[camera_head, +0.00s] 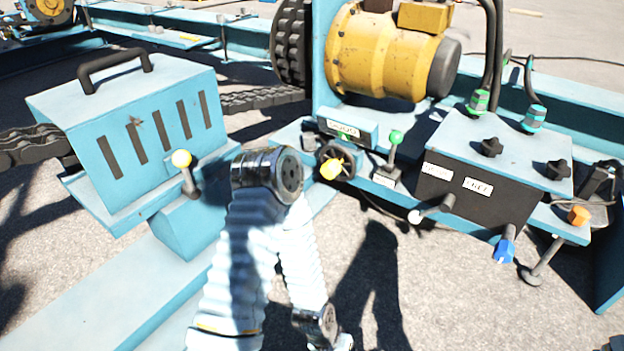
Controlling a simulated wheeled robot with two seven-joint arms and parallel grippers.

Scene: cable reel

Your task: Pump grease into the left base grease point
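I cannot pick out the left base grease point or a grease pump with certainty. Neither gripper is in view. On the left, a blue vented box (150,130) with a black handle stands on the blue base.
A yellow motor (380,55) sits at the top centre, with a dark chain (290,40) beside it. A green-knobbed lever (396,138) and a yellow-handled wheel (332,168) stand below. A control box (480,190) with black knobs is at right. Pavement lies open in the lower right.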

